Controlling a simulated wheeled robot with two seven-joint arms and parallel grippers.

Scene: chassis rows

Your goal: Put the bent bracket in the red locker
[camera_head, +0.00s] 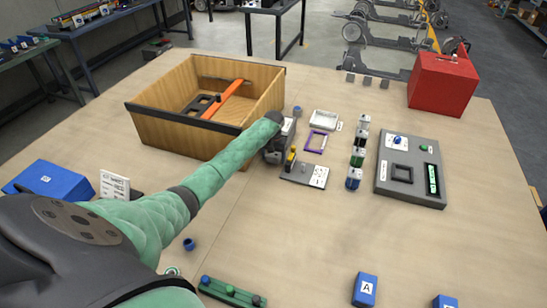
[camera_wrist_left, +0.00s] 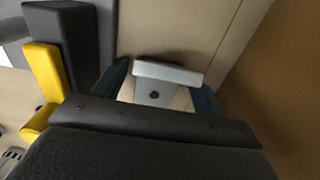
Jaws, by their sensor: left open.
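In the head view my left gripper (camera_head: 277,146) is low over the table beside the wooden crate's right corner and mostly hides the bracket. The red locker (camera_head: 442,88) stands at the table's far right; its opening cannot be made out. My right gripper is out of view.
The wooden crate (camera_head: 165,136) stands just left of my gripper. A small fixture with a yellow part (camera_head: 318,178) is close on its right. A purple frame (camera_head: 316,141), a column of blocks (camera_head: 355,160) and a grey panel (camera_head: 411,195) lie toward the locker.

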